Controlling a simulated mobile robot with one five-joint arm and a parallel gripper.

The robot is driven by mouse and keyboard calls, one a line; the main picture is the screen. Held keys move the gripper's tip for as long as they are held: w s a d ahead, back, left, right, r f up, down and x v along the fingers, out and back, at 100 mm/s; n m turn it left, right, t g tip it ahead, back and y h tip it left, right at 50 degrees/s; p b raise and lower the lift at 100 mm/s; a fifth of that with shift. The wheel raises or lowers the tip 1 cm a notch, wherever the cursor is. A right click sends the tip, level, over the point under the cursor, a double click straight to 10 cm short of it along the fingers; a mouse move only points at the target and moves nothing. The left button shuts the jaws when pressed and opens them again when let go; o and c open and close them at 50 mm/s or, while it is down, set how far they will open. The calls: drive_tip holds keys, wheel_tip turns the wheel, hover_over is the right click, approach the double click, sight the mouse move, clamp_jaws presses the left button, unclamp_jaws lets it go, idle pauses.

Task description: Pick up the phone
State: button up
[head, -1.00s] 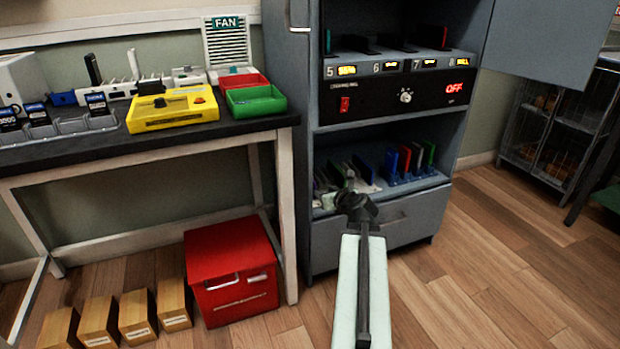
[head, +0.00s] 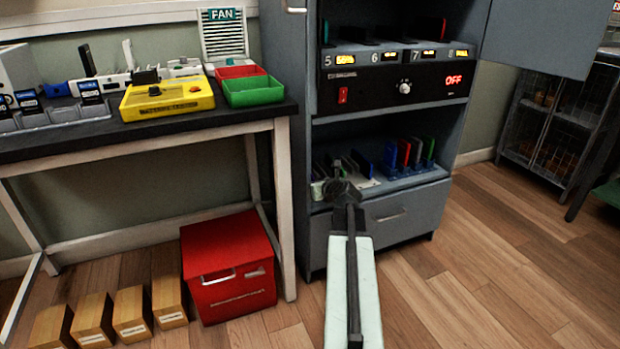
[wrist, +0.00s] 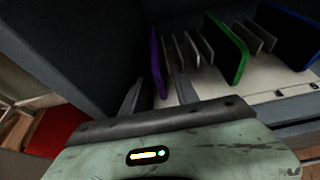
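My gripper (wrist: 157,96) is open at the lower shelf of the grey cabinet. In the wrist view its two fingers are spread, with the lower end of an upright purple phone (wrist: 156,58) showing between them. I see gaps on both sides, so it does not look gripped. A green phone (wrist: 228,48) and a blue phone (wrist: 291,34) stand in the same pale rack (wrist: 205,88), to the right. In the head view my gripper (head: 339,186) covers the rack's left part, and the purple phone cannot be made out there. Which phone the task means is not shown.
The cabinet (head: 310,175) wall rises close on the gripper's left. Thin grey dividers (wrist: 190,50) stand right of the purple phone. More phones, including a red one (head: 415,152), stand in a blue rack at right. A red box (head: 228,262) sits under the table.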

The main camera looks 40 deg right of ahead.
clamp_jaws()
idle(1.3)
